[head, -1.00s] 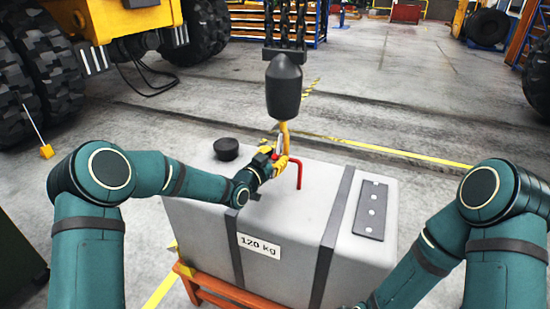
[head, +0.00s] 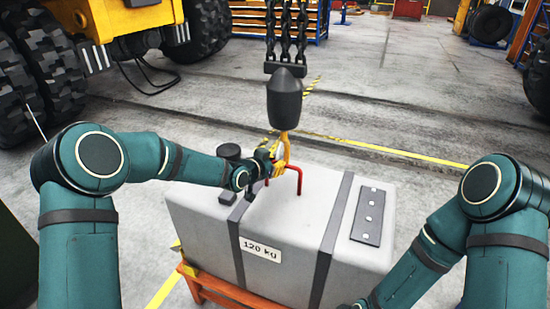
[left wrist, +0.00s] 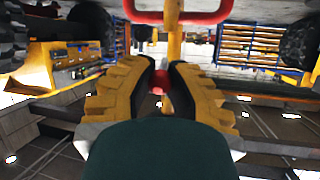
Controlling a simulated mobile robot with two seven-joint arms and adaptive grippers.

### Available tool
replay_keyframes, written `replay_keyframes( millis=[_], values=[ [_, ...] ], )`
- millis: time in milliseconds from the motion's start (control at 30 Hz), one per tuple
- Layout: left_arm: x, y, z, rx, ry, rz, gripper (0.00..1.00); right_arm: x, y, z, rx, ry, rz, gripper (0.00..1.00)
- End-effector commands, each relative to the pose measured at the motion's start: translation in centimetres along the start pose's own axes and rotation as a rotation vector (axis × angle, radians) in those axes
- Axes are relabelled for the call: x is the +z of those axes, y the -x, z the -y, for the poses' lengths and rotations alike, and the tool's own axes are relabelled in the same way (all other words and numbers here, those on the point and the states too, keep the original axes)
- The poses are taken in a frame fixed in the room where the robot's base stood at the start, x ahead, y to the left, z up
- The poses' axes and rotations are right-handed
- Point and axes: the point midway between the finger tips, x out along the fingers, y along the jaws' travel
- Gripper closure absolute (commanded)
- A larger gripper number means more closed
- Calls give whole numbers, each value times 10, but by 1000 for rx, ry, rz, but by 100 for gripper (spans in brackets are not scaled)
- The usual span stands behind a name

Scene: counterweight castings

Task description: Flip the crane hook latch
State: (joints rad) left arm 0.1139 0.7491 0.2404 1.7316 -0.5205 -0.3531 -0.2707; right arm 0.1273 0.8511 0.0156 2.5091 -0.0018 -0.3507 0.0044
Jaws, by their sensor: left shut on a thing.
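The crane hook (head: 286,149) is yellow and hangs below a dark hook block (head: 285,104) on chains. It is at the red lifting loop (head: 299,178) on top of the grey casting (head: 290,215), which is marked 120 kg. My left gripper (head: 272,165) is at the hook's left side. In the left wrist view its yellow ridged fingers (left wrist: 160,84) close on a small red piece (left wrist: 160,97), apparently the latch, mostly hidden between them. The hook's yellow shank and the red loop (left wrist: 178,17) show beyond. My right gripper is outside the view.
The casting rests on an orange stand (head: 225,293). A yellow vehicle with big tyres (head: 50,70) stands at the back left. The floor behind the casting is clear.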

Motion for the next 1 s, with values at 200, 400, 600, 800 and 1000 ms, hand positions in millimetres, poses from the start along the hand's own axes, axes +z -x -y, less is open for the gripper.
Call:
replay_keyframes(
  millis=[200, 400, 600, 800, 1000],
  values=[
    [-11, 8, 1, 24, 26, 126, 100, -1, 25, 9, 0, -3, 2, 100],
    [-13, 11, 0, 38, 40, 195, 100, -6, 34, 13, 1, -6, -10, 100],
    [-13, 11, 0, 44, 44, 221, 100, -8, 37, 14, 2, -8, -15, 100],
    [-12, 11, 0, 44, 45, 223, 100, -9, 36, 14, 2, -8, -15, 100],
    [-12, 11, 0, 44, 45, 222, 67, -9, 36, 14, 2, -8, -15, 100]
  ],
)
